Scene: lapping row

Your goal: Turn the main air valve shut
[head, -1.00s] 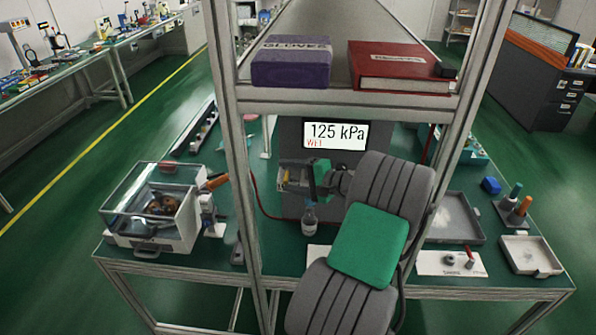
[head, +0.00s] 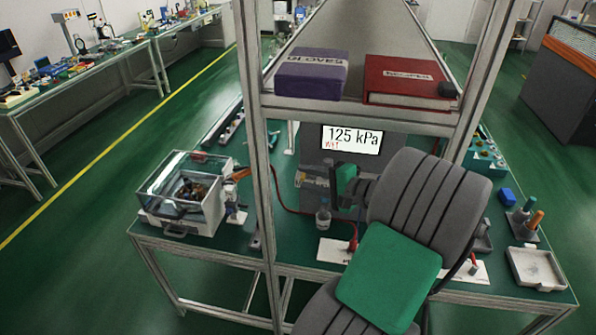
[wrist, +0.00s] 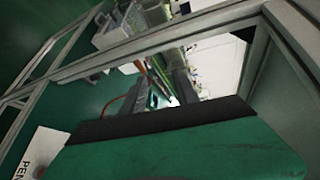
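My gripper (head: 308,180) reaches leftward below the pressure display, behind the shelf's front posts. In the wrist view its two dark fingers (wrist: 157,92) stand apart with a gap between them, and I see nothing held. The display (head: 352,139) reads 125 kPa, with small red letters below, on a dark grey panel (head: 312,145). A small metallic, yellowish shape (head: 318,182) shows at the fingers; I cannot tell whether it is the main air valve or whether the fingers touch it. No valve handle is clearly visible. A red hose (head: 277,195) runs from the left post down across the bench.
A bottle (head: 323,214) stands just below my gripper. A clear-lidded machine (head: 182,195) sits on the left of the bench. The shelf post (head: 258,150) stands close on the left. A purple box (head: 311,75) and red binder (head: 408,82) lie on the shelf above.

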